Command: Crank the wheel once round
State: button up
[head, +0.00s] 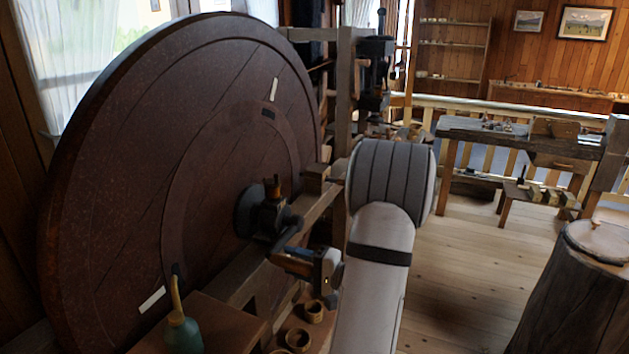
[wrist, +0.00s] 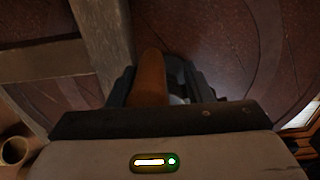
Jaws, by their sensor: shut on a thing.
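The wheel (head: 130,150) is a big dark reddish-brown disc standing upright at the left of the head view. It fills much of the wrist view's background (wrist: 225,40). Its dark hub (head: 250,212) sits right of centre, with a crank arm (head: 286,234) running down and right from it. My gripper (head: 290,258) is at the lower end of that arm. In the wrist view its jaws (wrist: 155,88) are shut on the brown wooden crank handle (wrist: 151,75), one jaw on each side. In the head view the gripper mostly hides the handle.
A wooden frame beam (head: 318,205) runs close beside the wheel. A green oil bottle (head: 183,335) stands on a box below. Small wooden cups (head: 299,340) sit near it. A stump (head: 570,290) and a workbench (head: 500,135) stand right; open floor lies between.

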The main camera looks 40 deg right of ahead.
jog(key=shift+r+m+p, duration=0.4)
jog(key=shift+r+p, duration=0.35)
jog(key=shift+r, duration=0.1)
jog(key=w+d+r+m+p, duration=0.4)
jog(key=d+r+m+p, duration=0.5)
jog(key=r+m+p, duration=0.2)
jog(key=r+m, duration=0.1)
jog(key=m, duration=0.1)
jog(key=shift+d+r+m, duration=0.25)
jog(key=shift+d+m, duration=0.05)
jog(key=shift+d, duration=0.05)
jog(key=shift+f, duration=0.1)
jog(key=shift+s, duration=0.1)
jog(key=b+v, duration=0.1)
jog(key=v, duration=1)
